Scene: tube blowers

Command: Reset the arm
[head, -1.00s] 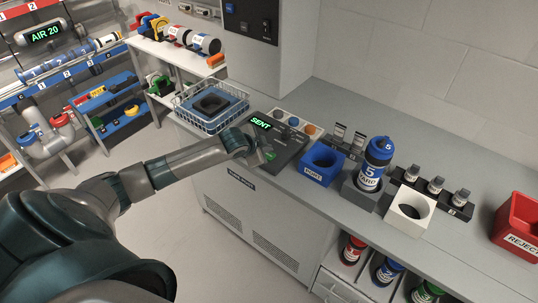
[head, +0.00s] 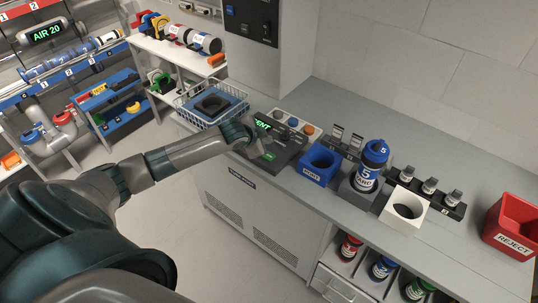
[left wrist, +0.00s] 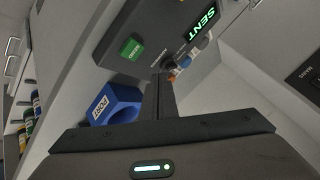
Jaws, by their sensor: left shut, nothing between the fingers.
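My left arm reaches in from the left in the head view. Its left gripper (head: 262,143) is shut and empty, just above the dark control panel (head: 281,153). The panel has a lit green display, partly hidden by my wrist, and a green button (head: 269,156). In the left wrist view the display reads SENT (left wrist: 203,22), and the green button (left wrist: 131,48) shows to the left of the shut fingers (left wrist: 160,98). My right gripper is not in view.
On the counter stand a blue holder (head: 318,168), a blue-capped tube marked 5 (head: 369,167), a white block with a hole (head: 392,212) and a red reject bin (head: 504,238). A wire basket (head: 190,112) is behind my wrist. Floor at lower centre is clear.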

